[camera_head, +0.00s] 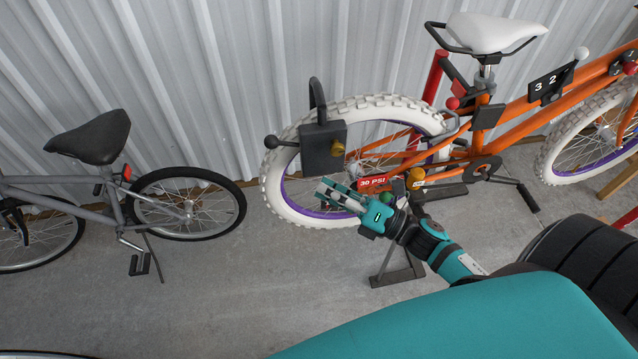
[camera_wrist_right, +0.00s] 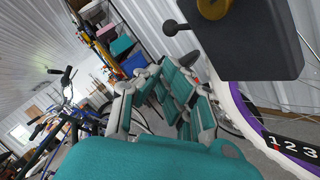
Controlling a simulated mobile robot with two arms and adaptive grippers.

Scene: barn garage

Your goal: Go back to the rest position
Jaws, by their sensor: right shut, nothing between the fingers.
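My right gripper (camera_head: 326,193) is in the middle of the head view, with teal and grey fingers. Its fingers point left, in front of the lower part of the white rear tyre (camera_head: 277,190) of an orange bike (camera_head: 515,112). The fingers are shut and hold nothing. In the right wrist view my right gripper (camera_wrist_right: 168,72) shows at the centre, with the dark box (camera_wrist_right: 248,38) beyond it at the upper right. Whether the fingertips touch the wheel cannot be told. My left gripper is not in view.
A dark box (camera_head: 322,148) with a brass knob and a black-ball lever is by the rear wheel. A red 30 PSI label (camera_head: 372,181) is close to my gripper. A grey bike (camera_head: 113,200) stands at the left. Concrete floor (camera_head: 250,270) is clear between.

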